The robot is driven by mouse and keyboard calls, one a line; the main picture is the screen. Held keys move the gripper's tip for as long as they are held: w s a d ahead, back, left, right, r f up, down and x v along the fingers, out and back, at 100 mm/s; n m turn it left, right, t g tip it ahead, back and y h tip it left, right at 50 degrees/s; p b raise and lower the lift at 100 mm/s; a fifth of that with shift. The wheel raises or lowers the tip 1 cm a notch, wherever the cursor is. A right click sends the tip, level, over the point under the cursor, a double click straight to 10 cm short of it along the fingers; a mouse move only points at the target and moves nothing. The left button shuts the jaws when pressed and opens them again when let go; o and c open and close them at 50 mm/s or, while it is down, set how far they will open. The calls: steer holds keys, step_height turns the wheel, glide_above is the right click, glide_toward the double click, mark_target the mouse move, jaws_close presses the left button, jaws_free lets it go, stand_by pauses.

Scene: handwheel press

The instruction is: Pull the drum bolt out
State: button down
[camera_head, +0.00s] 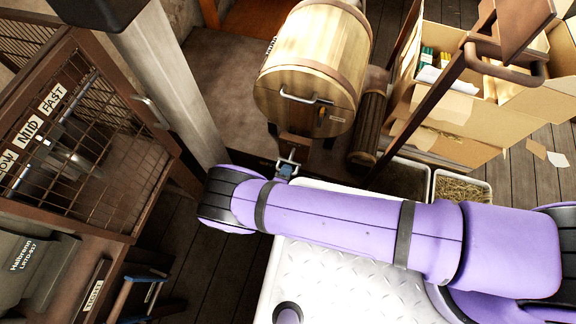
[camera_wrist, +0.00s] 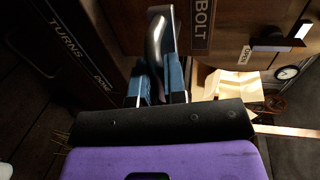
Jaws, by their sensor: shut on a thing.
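The wooden drum (camera_head: 308,85) with brown bands lies at the upper middle of the head view. A small metal piece shows just below it, where my gripper (camera_head: 287,168) is. In the wrist view, a curved grey metal handle (camera_wrist: 155,42) stands beside a dark plate lettered BOLT (camera_wrist: 203,20); I take it to be the drum bolt's handle. My gripper (camera_wrist: 160,86) has its blue-padded fingers shut on this handle. How far the bolt sits in its seat is hidden.
A mesh cage (camera_head: 80,135) with speed labels stands at left, beside a grey post (camera_head: 180,85). An open carton (camera_head: 460,100) and straw tray (camera_head: 462,188) are at right. In the wrist view, a TURNS board (camera_wrist: 75,42) is left and a lever marked OPEN (camera_wrist: 278,44) right.

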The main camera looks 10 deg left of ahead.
steer(key=shift+s, duration=0.25)
steer(key=c, duration=1.2)
jaws_free()
steer(key=v, duration=1.1)
steer(key=shift+d, duration=0.1)
steer(key=shift+w, duration=0.1)
